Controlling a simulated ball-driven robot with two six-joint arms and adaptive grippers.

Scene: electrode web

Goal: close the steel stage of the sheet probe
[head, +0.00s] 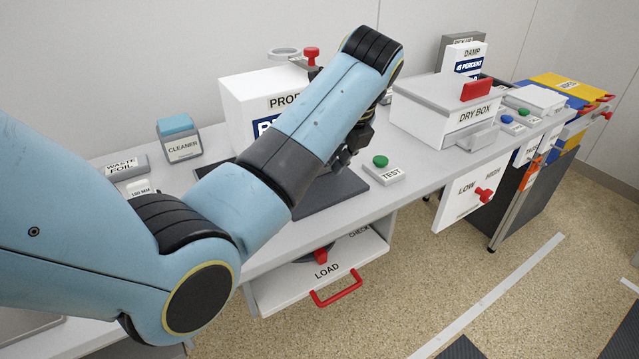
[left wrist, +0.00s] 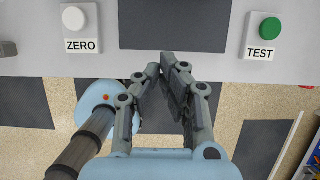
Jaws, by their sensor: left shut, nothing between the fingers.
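The sheet probe (head: 236,103) is a white box on the bench, partly hidden behind my left arm. A flat dark grey plate, which looks like its stage (head: 345,189), lies at its front; my arm covers much of it. Its front part also shows in the left wrist view (left wrist: 175,28), between a white ZERO button (left wrist: 74,18) and a green TEST button (left wrist: 267,28). My left gripper (head: 341,164) is over the plate in the head view, partly hidden by its own arm. In the left wrist view (left wrist: 172,63) its fingers are shut and empty, tips near the plate's front edge. My right gripper is out of view.
A cleaner tub (head: 180,146) and waste foil box (head: 118,165) stand left. The dry box (head: 445,108) is right of the TEST button (head: 381,161). Below the bench, a LOAD drawer (head: 283,288) with a red handle stands out, and a LOW/HIGH panel (head: 455,207) projects.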

